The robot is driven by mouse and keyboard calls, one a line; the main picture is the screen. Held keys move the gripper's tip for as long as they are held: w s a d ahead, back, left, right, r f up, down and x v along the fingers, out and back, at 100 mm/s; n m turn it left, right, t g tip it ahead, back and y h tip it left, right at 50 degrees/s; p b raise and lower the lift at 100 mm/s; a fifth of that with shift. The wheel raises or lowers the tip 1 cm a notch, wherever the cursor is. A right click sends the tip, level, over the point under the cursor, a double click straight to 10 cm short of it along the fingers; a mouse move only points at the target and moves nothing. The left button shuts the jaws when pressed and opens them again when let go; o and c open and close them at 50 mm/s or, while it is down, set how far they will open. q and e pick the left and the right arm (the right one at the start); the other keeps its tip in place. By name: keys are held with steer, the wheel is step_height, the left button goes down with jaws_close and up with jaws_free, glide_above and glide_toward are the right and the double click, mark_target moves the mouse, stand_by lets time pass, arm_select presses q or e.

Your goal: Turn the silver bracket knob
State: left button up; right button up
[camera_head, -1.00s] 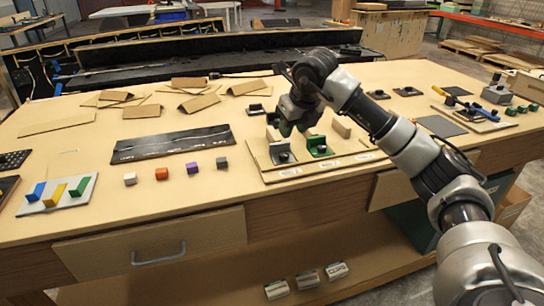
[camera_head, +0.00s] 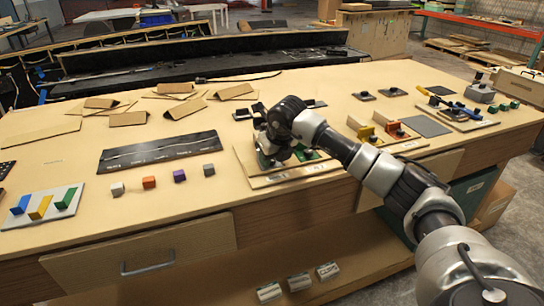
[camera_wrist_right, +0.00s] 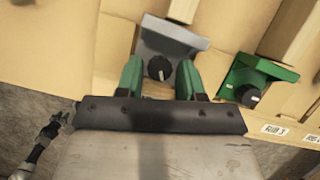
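The silver bracket (camera_wrist_right: 172,38), a grey angled plate with a black round knob (camera_wrist_right: 159,68), stands on the tan board in the right wrist view. My right gripper (camera_wrist_right: 158,80) has green fingers, open, one on each side of the knob, with a narrow gap visible on both sides. Contact with the knob does not show. In the head view my right gripper (camera_head: 266,158) is down at the tan board's left part and largely hides the silver bracket. My left gripper is not clearly seen.
A green bracket (camera_wrist_right: 257,75) with its own dark knob stands close to the right of the silver one; it also shows in the head view (camera_head: 305,153). Wooden blocks stand behind them. Left of the board are small coloured cubes (camera_head: 179,176) and a black panel (camera_head: 160,152).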

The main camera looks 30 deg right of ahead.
steer(key=c, duration=0.6)
steer(key=shift+c, duration=0.2)
steer(key=shift+m, duration=0.3)
steer(key=shift+a+m+h, duration=0.1)
steer(key=shift+m+h, duration=0.3)
steer(key=shift+m, duration=0.4)
steer(key=shift+w+r+m+g+h+b, duration=0.1)
steer(key=shift+m+g+h+b, duration=0.2)
steer(key=shift+m, duration=0.65)
steer(key=shift+m+h+b, duration=0.1)
steer(key=shift+m+h, duration=0.3)
steer(key=shift+m, duration=0.55)
steer(key=o, duration=0.7)
steer(key=shift+a, duration=0.1)
